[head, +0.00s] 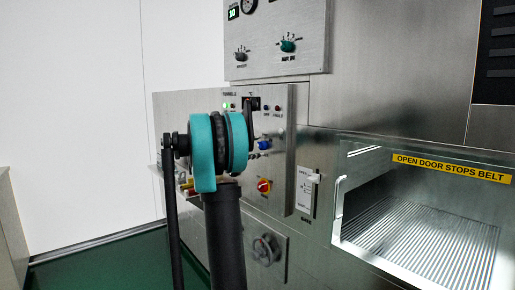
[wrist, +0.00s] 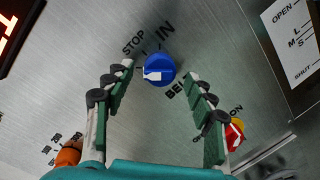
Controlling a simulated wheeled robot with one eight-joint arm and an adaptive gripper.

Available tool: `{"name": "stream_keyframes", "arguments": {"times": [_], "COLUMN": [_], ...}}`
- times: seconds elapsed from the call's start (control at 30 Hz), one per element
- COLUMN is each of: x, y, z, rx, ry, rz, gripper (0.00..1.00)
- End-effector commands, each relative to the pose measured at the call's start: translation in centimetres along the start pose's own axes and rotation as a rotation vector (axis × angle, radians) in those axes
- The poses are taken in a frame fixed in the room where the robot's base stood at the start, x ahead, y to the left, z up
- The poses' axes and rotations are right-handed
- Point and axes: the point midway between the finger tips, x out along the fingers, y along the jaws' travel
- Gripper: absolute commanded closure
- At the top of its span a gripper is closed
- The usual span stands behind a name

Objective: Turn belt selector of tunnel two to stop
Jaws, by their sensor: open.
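The belt selector (wrist: 159,70) is a round blue knob with a white pointer mark, in the upper middle of the wrist view. Its pointer faces left in that view. The label STOP lies up and left of it, IN above it, and BELT below right. My gripper (wrist: 160,75) is open, its two green-padded fingers reaching toward the knob with one on each side and visible gaps. Contact is not visible. In the head view the blue knob (head: 264,145) shows on the panel marked TUNNEL 2, just right of my arm, which hides most of my gripper.
A red and yellow switch (wrist: 234,134) sits right of my right finger, and an orange knob (wrist: 69,153) at lower left. A white slider plate (head: 306,190) is beside the panel. The open tunnel (head: 425,225) with a ribbed floor lies right. An upper panel (head: 277,62) carries more knobs.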

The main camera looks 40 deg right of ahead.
Motion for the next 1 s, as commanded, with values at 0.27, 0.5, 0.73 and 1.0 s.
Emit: {"name": "stream_keyframes", "arguments": {"times": [0.27, 0.5, 0.73, 1.0], "x": [1.26, 1.22, 1.21, 1.2], "y": [0.01, 0.01, 0.0, -0.01], "z": [-0.01, -0.01, -0.01, 0.0], "rx": [0.0, 0.0, 0.0, 0.006], "ry": [0.001, 0.001, 0.001, 0.001], "rz": [0.0, 0.0, 0.0, -0.001], "gripper": [0.45, 0.51, 0.79, 0.95]}}
